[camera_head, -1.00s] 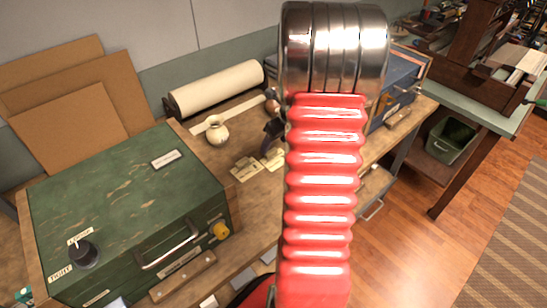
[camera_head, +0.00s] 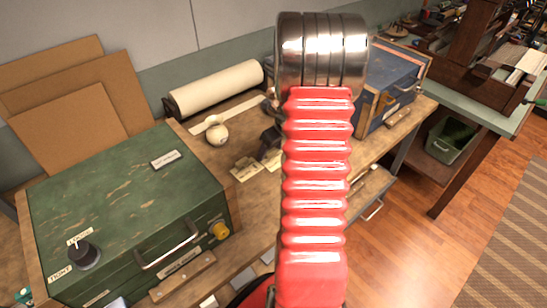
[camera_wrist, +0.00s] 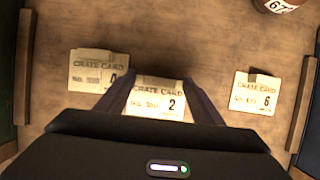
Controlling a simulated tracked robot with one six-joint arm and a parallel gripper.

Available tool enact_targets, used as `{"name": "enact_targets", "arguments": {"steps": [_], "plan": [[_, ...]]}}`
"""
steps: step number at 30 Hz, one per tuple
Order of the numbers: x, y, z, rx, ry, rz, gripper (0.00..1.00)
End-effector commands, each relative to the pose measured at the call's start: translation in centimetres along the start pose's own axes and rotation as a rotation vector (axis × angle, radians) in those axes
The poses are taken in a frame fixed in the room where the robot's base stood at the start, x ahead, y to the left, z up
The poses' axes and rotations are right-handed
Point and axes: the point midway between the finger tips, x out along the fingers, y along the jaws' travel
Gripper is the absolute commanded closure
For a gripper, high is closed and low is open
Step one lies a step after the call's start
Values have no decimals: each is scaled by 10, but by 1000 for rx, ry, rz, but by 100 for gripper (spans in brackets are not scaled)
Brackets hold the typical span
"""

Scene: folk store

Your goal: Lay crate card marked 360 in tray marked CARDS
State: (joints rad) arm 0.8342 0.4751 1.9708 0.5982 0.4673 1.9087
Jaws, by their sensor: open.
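Three cream crate cards lie on the brown wooden top in the wrist view: a left card (camera_wrist: 99,72), a middle card (camera_wrist: 156,103) and a right card (camera_wrist: 254,93). Their large digits look like 4, 2 and 6; the small numbers are too blurred to read surely, so I cannot tell which is 360. My gripper (camera_wrist: 158,88) is open, its dark fingers on either side of the middle card, holding nothing. Whether they touch the top is unclear. Two cards also show in the head view, one of them here (camera_head: 247,169). I see no legible CARDS marking.
A large green box (camera_head: 125,200) stands at the left of the bench. A blue case (camera_head: 392,88) is at the right. My red arm hides part of the bench.

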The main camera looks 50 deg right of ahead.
Motion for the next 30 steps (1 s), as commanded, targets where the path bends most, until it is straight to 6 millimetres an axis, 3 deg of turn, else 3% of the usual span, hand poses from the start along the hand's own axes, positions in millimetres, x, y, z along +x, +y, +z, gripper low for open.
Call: {"name": "enact_targets", "arguments": {"steps": [3, 23, 30], "plan": [[0, 0, 0, 0, 0, 0, 39], [0, 0, 0, 0, 0, 0, 85], [-2, 0, 1, 0, -1, 0, 86]]}}
